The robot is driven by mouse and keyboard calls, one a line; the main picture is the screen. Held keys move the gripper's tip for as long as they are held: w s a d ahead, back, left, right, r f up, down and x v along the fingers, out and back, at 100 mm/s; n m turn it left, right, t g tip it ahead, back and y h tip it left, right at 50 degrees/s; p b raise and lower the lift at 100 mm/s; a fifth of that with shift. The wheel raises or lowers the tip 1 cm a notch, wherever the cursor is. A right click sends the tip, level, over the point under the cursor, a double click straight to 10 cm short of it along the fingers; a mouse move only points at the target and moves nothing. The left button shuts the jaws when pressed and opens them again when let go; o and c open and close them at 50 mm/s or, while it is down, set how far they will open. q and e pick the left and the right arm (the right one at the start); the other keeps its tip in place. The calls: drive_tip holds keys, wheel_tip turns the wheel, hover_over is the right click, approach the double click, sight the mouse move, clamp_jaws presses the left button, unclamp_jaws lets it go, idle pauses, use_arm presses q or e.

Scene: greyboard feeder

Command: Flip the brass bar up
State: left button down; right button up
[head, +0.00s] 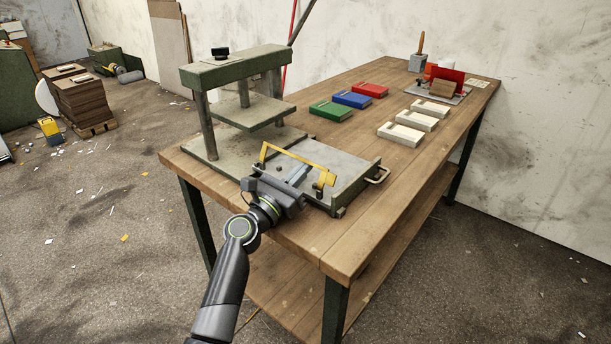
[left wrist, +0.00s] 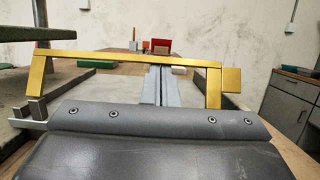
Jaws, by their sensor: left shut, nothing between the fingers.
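The brass bar (head: 297,157) is a yellow frame with a long crosspiece and a leg at each end. It stands raised above the grey plate (head: 335,158) at the front of the press. In the left wrist view the bar (left wrist: 115,58) spans most of the picture. My left gripper (head: 301,173) is shut and empty, inside the frame between its legs. Its fingers (left wrist: 162,72) point forward, with their tips at the crosspiece. I cannot tell whether they touch it. My right gripper is not in view.
The green press (head: 228,72) stands on the wooden table (head: 400,185), left of the plate. Green (head: 331,111), blue (head: 352,99) and red (head: 370,90) blocks lie behind it, with pale trays (head: 400,134) to their right. The table's front right is clear.

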use_arm(q)
drive_tip(key=v, duration=1.7)
drive_tip(key=shift+s+b, duration=0.2)
drive_tip(key=shift+b, duration=0.2)
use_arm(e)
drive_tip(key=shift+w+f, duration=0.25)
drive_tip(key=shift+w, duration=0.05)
use_arm(q)
drive_tip(key=shift+a, duration=0.15)
